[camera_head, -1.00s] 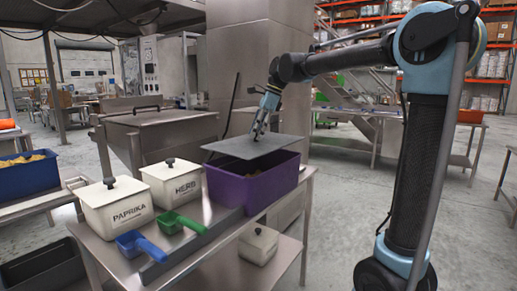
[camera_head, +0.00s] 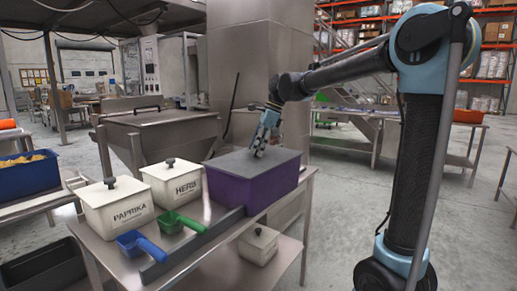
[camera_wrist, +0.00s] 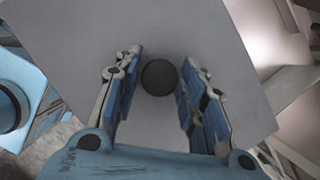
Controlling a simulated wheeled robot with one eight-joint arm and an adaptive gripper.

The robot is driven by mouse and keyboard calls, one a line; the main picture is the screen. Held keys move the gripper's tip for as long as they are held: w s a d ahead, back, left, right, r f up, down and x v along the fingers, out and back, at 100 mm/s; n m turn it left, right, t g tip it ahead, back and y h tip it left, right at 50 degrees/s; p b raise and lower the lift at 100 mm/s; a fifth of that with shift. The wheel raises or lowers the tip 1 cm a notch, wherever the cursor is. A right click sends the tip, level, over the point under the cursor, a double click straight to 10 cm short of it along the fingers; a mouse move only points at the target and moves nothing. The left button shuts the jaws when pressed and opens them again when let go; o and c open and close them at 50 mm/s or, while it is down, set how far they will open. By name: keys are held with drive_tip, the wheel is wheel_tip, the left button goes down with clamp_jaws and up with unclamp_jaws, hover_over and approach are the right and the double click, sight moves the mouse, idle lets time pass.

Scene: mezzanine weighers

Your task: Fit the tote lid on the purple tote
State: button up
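The purple tote (camera_head: 230,192) stands on the right part of the steel table. The flat grey tote lid (camera_head: 232,164) lies over its top and looks level, with its edges close along the tote's rim. In the wrist view the lid (camera_wrist: 85,30) fills the middle, with a round dark knob (camera_wrist: 158,77). My gripper (camera_head: 257,155) is low over the lid. In the wrist view its fingers (camera_wrist: 160,65) are spread on both sides of the knob, with a gap on each side. The inside of the tote is hidden under the lid.
White PAPRIKA (camera_head: 118,213) and HERB (camera_head: 175,188) tubs stand left of the tote. A blue scoop (camera_head: 140,246) and a green scoop (camera_head: 180,222) lie in front, by a raised metal strip. A lidded white tub (camera_head: 258,245) sits on the lower shelf.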

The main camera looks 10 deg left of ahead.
drive_tip(key=shift+o, duration=0.2)
drive_tip(key=shift+r, duration=0.15)
drive_tip(key=v, duration=1.2)
drive_tip(key=s+d+f+n+t+h, duration=0.1)
drive_tip(key=s+d+f+n, duration=0.2)
drive_tip(key=d, duration=0.4)
drive_tip(key=s+d+f+n, duration=0.1)
drive_tip(key=s+d+f, duration=0.2)
drive_tip(key=d+f, duration=0.35)
drive_tip(key=s+d+f+n+t+h, duration=0.1)
drive_tip(key=s+d+f+n, duration=0.25)
drive_tip(key=d, duration=0.45)
drive_tip(key=s+d+f+n+h, duration=0.1)
drive_tip(key=s+d+f+n, duration=0.2)
drive_tip(key=s+d+f, duration=0.4)
drive_tip(key=s+d+f+n+t+h, duration=0.1)
drive_tip(key=s+d+f+n, duration=0.3)
drive_tip(key=s+d+f, duration=0.4)
wheel_tip(320, 180, down, 7)
drive_tip(key=shift+t, duration=0.3)
